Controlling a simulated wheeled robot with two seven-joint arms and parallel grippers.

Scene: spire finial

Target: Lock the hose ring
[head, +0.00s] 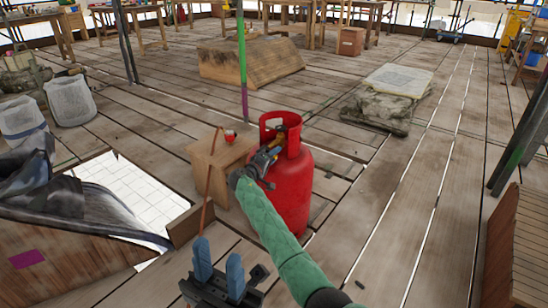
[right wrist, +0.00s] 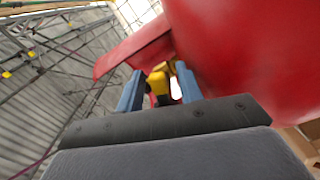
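The red gas cylinder (head: 292,190) stands upright on the plank floor, with a raised collar around its top. A brass-coloured valve part (head: 288,131) shows in the collar opening. My right gripper (head: 266,160) is at the collar, its fingers partly hidden. In the right wrist view its blue fingers (right wrist: 159,90) are apart. A yellow part (right wrist: 158,83) shows between them, with a light gap beside the right finger. I cannot make out a separate hose ring. My left gripper (head: 219,268) is open and empty at the bottom of the head view, left of the cylinder.
A wooden box (head: 218,165) stands against the cylinder's left side, with a small red-and-white item (head: 230,136) on top. A thin brown rod or hose (head: 209,180) runs down in front of it. A floor opening (head: 130,195) lies left.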

